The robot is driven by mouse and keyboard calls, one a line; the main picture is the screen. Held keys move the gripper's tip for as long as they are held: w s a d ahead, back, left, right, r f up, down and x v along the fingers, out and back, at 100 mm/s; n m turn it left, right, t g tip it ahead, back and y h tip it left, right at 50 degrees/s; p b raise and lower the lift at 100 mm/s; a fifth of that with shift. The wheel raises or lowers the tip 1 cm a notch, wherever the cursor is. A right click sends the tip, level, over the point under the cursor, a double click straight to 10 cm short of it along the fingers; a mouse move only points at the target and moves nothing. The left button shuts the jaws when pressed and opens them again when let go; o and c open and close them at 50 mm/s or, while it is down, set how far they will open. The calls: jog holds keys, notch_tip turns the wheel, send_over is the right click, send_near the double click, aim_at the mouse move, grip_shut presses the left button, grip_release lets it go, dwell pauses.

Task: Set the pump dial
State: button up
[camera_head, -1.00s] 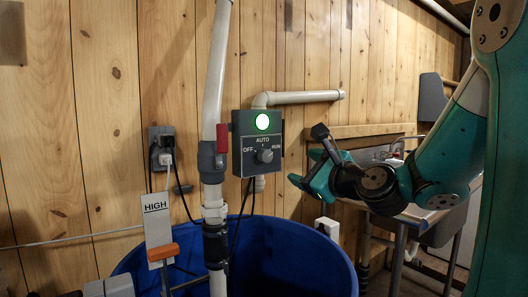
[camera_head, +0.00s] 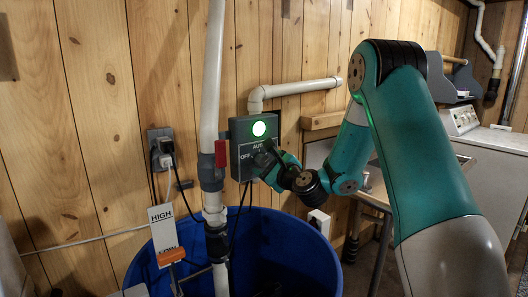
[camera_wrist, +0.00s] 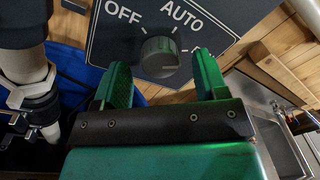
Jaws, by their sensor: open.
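The pump dial is a round grey knob (camera_wrist: 159,56) on a dark grey control box (camera_head: 240,132). In the wrist view the labels OFF and AUTO show above it; RUN is out of sight there. I cannot clearly tell where the knob points. In the head view my gripper (camera_head: 270,162) covers the knob and part of the labels.
A white pipe with a red-handled valve (camera_head: 220,153) stands just left of the box. A blue barrel (camera_head: 290,240) is below, with a HIGH sign (camera_head: 161,215) at its left. A wall outlet (camera_head: 160,146) with plugs is further left. A sink table stands to the right.

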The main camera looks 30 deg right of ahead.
jog(key=shift+w, duration=0.55)
